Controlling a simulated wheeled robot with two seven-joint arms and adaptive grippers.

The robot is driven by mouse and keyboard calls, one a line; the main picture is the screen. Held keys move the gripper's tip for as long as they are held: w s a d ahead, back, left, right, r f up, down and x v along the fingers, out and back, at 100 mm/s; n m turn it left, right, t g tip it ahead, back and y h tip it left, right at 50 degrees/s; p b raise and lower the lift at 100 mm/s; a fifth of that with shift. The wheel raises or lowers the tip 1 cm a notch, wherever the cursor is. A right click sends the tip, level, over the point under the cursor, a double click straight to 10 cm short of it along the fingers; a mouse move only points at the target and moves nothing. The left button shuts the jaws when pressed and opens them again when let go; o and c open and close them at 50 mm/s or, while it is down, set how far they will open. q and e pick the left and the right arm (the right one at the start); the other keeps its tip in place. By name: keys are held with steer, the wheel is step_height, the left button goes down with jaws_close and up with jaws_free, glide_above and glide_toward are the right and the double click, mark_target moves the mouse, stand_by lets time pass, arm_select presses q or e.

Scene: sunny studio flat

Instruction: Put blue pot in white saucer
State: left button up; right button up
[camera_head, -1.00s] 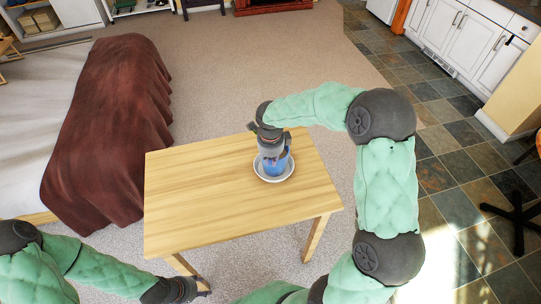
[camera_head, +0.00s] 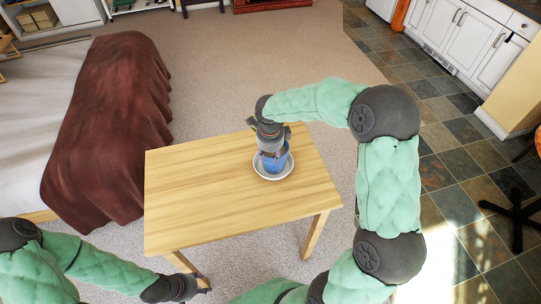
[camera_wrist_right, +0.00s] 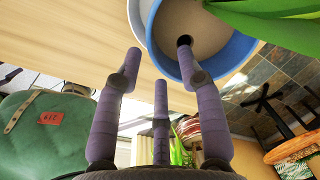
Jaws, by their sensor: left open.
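The blue pot (camera_head: 271,165) stands upright in the white saucer (camera_head: 289,173) on the wooden table. My left gripper (camera_head: 203,287) is open and empty, low beside the table's front leg.
The wooden table (camera_head: 205,200) is otherwise bare, with free room left of the saucer. A bed with a brown blanket (camera_head: 110,120) stands to the left. A dark chair base (camera_head: 516,215) is on the tiled floor at the right.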

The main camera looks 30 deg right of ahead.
step_height(320, 180, up, 10)
steer(key=s+p, duration=0.1)
steer(key=p, duration=0.1)
steer(key=shift+a+r, duration=0.25)
steer(key=shift+a, duration=0.1)
